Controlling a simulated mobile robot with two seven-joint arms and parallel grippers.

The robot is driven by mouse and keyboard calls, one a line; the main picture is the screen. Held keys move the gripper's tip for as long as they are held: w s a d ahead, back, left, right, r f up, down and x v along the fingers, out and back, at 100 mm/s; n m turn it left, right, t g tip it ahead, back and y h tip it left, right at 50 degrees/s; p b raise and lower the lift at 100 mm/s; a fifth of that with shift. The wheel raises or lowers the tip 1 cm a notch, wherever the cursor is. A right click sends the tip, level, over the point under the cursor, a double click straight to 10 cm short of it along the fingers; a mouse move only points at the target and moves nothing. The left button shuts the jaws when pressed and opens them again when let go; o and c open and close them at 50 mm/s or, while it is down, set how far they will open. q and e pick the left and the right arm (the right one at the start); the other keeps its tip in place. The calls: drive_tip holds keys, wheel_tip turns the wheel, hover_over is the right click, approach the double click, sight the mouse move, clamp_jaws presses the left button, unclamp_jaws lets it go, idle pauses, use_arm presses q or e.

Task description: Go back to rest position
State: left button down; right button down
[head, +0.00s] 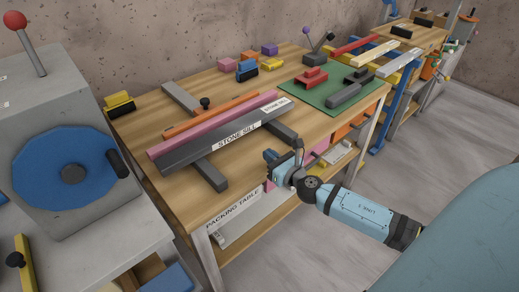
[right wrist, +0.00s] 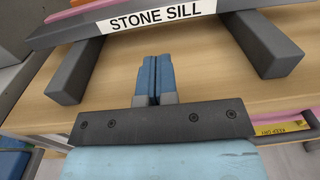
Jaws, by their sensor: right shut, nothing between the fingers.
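My right gripper (head: 284,160) is at the front edge of the wooden packing table, to the right of and in front of the stone sill (head: 220,137). In the right wrist view its two blue fingers (right wrist: 153,80) are together and empty, pointing at the bare table top below the sill's label. The sill is a long dark grey bar labelled "STONE SILL", lying across two dark supports, with a pink bar (head: 210,124) along its back. The gripper is apart from the sill. My left gripper is not in view.
The packing table (head: 160,160) holds small coloured blocks at the back and a green mat (head: 316,103) with red and grey pieces. A grey machine with a blue wheel (head: 60,165) stands at left. Another bench (head: 418,38) stands behind right. Grey floor (head: 450,140) is open at right.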

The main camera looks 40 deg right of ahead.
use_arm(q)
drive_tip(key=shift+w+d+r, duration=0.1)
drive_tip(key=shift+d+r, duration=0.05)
use_arm(e)
drive_tip(key=shift+s, duration=0.9)
